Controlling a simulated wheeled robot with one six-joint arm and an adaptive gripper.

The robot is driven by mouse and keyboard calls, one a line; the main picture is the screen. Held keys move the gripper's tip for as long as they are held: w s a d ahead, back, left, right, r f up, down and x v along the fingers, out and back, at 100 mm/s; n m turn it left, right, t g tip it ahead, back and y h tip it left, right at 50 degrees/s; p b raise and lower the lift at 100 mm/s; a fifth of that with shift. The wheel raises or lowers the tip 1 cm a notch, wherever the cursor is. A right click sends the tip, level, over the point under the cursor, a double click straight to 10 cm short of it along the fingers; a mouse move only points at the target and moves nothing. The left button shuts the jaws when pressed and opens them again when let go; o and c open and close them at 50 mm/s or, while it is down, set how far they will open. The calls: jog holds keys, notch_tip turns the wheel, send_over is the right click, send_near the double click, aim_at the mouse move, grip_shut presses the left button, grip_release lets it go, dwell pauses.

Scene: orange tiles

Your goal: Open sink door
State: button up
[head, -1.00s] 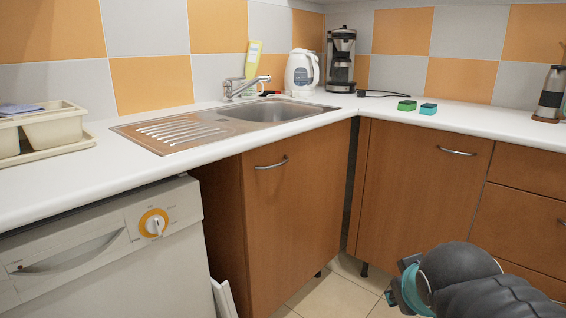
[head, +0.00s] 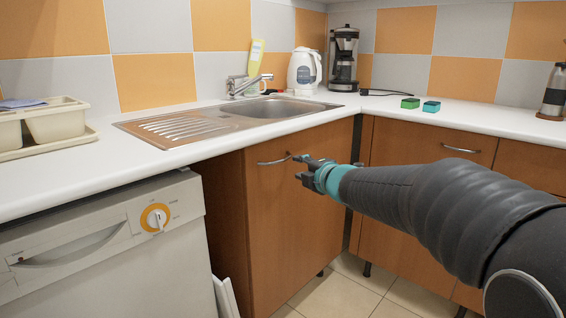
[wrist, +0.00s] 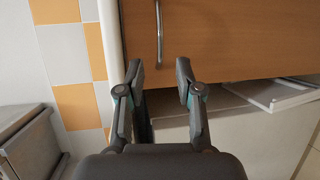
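The sink door (head: 285,215) is a brown wooden panel under the worktop, left of the inner corner. Its curved metal handle (head: 272,162) sits near the top edge and also shows in the wrist view (wrist: 159,35). My gripper (head: 303,168) is in front of the door, close to the right end of the handle in the head view. In the wrist view my gripper (wrist: 160,72) is open and empty. The handle lies just beyond the fingertips, in line with the gap between them. I see no clear contact. The door looks shut.
A white dishwasher (head: 105,260) stands left of the door, and a brown cabinet (head: 420,165) stands to its right. Above are the steel sink (head: 285,108) and white worktop (head: 50,185). Tiled floor (head: 345,290) shows in front.

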aim_at(283, 161)
jog(key=x, duration=1.2)
jog(key=shift+w+a+f, duration=0.1)
jog(key=shift+w, duration=0.2)
grip_shut()
